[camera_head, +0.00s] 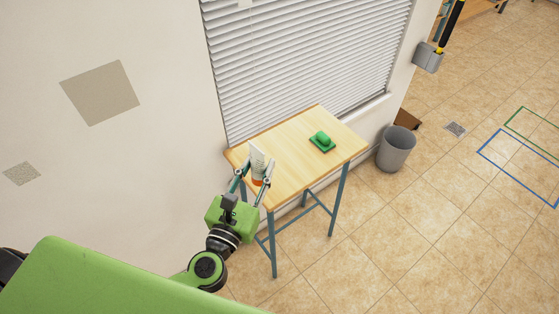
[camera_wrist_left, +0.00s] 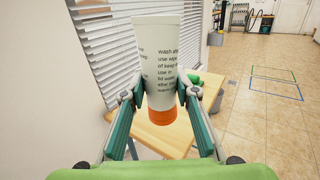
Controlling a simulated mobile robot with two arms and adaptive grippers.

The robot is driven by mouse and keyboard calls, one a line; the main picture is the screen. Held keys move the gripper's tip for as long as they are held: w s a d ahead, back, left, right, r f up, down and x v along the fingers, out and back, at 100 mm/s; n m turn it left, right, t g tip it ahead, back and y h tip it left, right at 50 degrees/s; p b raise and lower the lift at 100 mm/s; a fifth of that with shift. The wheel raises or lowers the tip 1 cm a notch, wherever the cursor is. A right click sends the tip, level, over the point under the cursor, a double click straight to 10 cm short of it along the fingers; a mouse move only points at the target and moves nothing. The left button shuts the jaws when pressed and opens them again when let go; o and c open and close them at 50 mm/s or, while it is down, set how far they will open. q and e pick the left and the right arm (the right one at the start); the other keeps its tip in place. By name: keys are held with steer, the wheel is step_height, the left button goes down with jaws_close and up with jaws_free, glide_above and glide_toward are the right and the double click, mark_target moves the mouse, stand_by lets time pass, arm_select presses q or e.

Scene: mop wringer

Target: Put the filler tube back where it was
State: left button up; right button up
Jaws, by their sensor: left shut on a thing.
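The filler tube (camera_head: 258,160) is white with dark print and an orange cap at its lower end. My left gripper (camera_head: 254,178) is shut on it over the near left part of the small wooden table. In the left wrist view the filler tube (camera_wrist_left: 158,65) stands upright, cap down, between the two fingers of the left gripper (camera_wrist_left: 160,98). I cannot tell whether the cap touches the table top. My right gripper is not in view.
The wooden table (camera_head: 295,172) has blue-grey legs and stands by the wall under a blind (camera_head: 300,60). A green object on a green base (camera_head: 322,141) sits at its right side. A grey bin (camera_head: 396,148) stands right of the table. The table's middle is clear.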

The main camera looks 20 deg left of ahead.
arm_select(q)
steer(key=w+f+h+b, duration=0.1)
steer(key=w+f, duration=0.1)
steer(key=w, duration=0.2)
steer(key=w+f+m+b, duration=0.1)
steer(key=w+f, duration=0.2)
steer(key=w, duration=0.1)
steer(key=w+f+g+h+b, duration=0.1)
steer(key=w+f, duration=0.2)
steer(key=shift+w+d+f+h, duration=0.2)
steer(key=shift+w+f+h, duration=0.1)
steer(key=shift+w, duration=0.1)
steer(key=f+b, duration=0.3)
steer(key=shift+w+a+f+m, duration=0.1)
steer(key=shift+w+f+m, duration=0.05)
steer(key=shift+w+m, duration=0.15)
steer(key=shift+f, duration=0.2)
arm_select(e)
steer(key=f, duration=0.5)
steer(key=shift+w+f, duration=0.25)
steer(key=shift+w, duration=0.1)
